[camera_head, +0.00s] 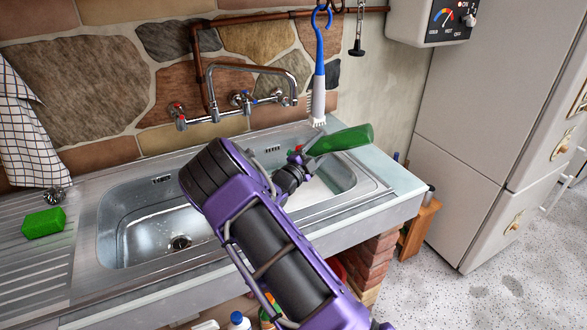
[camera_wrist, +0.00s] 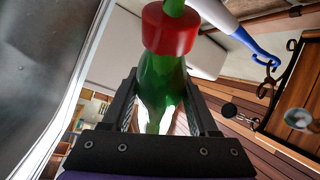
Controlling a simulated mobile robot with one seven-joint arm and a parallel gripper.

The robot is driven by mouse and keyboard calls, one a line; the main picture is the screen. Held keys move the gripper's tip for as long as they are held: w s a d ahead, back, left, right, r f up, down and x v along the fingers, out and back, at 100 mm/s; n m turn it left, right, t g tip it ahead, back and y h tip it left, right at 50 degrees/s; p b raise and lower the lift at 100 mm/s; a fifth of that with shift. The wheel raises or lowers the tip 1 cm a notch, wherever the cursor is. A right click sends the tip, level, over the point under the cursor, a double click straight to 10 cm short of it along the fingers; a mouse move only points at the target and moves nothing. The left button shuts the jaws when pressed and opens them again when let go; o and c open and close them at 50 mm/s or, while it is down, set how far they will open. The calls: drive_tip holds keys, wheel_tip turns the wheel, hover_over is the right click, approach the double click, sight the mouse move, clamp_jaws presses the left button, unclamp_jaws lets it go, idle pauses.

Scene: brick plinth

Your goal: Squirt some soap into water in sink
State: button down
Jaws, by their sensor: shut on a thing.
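A green soap bottle (camera_head: 345,138) with a red cap (camera_wrist: 170,30) and green nozzle is held by my gripper (camera_head: 308,163). In the head view it lies tilted, close to level, above the right basin (camera_head: 345,178), its capped end toward the left. In the wrist view the bottle (camera_wrist: 160,85) stands between both fingers, and my gripper (camera_wrist: 163,105) is shut on it. The metal sink (camera_head: 112,222) has a left basin with a drain (camera_head: 180,243). My arm hides much of the right basin. I cannot tell its water level.
A wall tap (camera_head: 240,98) arches behind the sink. A blue and white brush (camera_head: 319,85) hangs close above the bottle. A green sponge (camera_head: 43,223) lies on the drainboard at left. A pale fridge (camera_head: 480,120) stands at right.

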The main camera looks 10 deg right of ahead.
drive_tip(key=shift+a+r+n, duration=0.15)
drive_tip(key=shift+r+n, duration=0.2)
drive_tip(key=shift+n, duration=0.05)
idle(0.6)
wheel_tip(320, 180, down, 5)
drive_tip(key=d+m+g+b, duration=0.2)
drive_tip(key=m, duration=0.4)
drive_tip(key=r+m+y, duration=0.1)
drive_tip(key=r+m, duration=0.1)
drive_tip(key=a+r+m+y+p, duration=0.1)
drive_tip(key=r+m, duration=0.1)
drive_tip(key=r, duration=0.1)
drive_tip(key=a+r+m+y+p, duration=0.1)
drive_tip(key=r+m, duration=0.1)
drive_tip(key=r, duration=0.1)
drive_tip(key=shift+w+a+g+y, duration=0.25)
drive_tip(key=shift+g+y, duration=0.15)
wheel_tip(320, 180, down, 11)
drive_tip(key=a+m+t+y+b, duration=0.1)
drive_tip(key=m+y+b, duration=0.3)
drive_tip(key=m+b, duration=0.3)
drive_tip(key=shift+w+f+m+y+b, duration=0.15)
drive_tip(key=shift+w+m+y+b, duration=0.2)
drive_tip(key=shift+b, duration=1.9)
drive_tip(key=shift+s, duration=0.1)
